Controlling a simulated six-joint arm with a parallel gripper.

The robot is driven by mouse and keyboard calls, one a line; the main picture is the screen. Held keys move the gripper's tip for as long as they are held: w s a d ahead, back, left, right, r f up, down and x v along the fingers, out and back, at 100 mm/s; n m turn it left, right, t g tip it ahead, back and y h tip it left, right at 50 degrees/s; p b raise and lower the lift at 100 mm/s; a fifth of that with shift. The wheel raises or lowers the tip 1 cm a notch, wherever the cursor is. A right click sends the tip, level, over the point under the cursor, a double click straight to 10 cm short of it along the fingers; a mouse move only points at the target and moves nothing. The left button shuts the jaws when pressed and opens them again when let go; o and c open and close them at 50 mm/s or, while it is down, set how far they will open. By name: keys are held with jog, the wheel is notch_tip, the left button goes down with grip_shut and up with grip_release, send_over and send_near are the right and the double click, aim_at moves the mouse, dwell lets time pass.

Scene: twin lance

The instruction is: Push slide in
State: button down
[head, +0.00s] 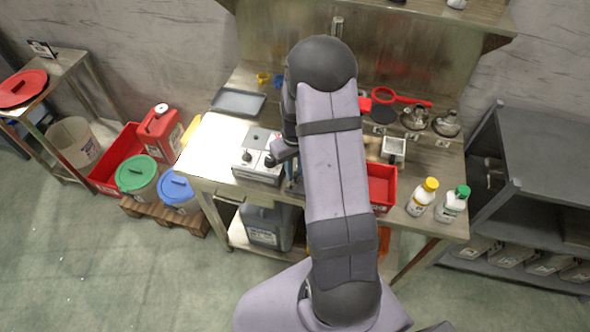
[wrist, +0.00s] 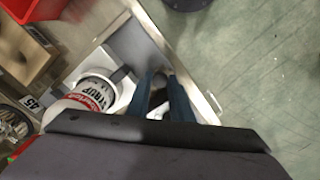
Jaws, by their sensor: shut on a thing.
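A low grey-white box device (head: 258,168) with a dark knob (head: 247,156) on top stands near the table's front edge, left of my arm in the head view. Which part of it is the slide I cannot tell clearly. My gripper (wrist: 160,78) shows two blue fingers in the wrist view, shut on a small dark grey piece (wrist: 158,98) above a grey metal surface (wrist: 134,46). The dark piece may be a handle, but its full shape is hidden. In the head view my arm hides most of the gripper at the device's right side.
A white tub with a red syrup label (wrist: 92,98) is close to the fingers in the wrist view. A red bin (head: 382,186) and bottles (head: 422,197) stand to the right. A grey tray (head: 238,102) lies at the back left. Floor is free beyond the table's edge.

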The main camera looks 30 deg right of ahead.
jog(key=w+d+b, duration=0.1)
jog(key=w+d, duration=0.2)
jog(key=shift+w+d+r, duration=0.1)
jog(key=shift+w+d, duration=0.25)
jog(key=shift+w, duration=0.05)
jog(key=c, duration=1.6)
grip_release()
jog(key=shift+d, duration=0.1)
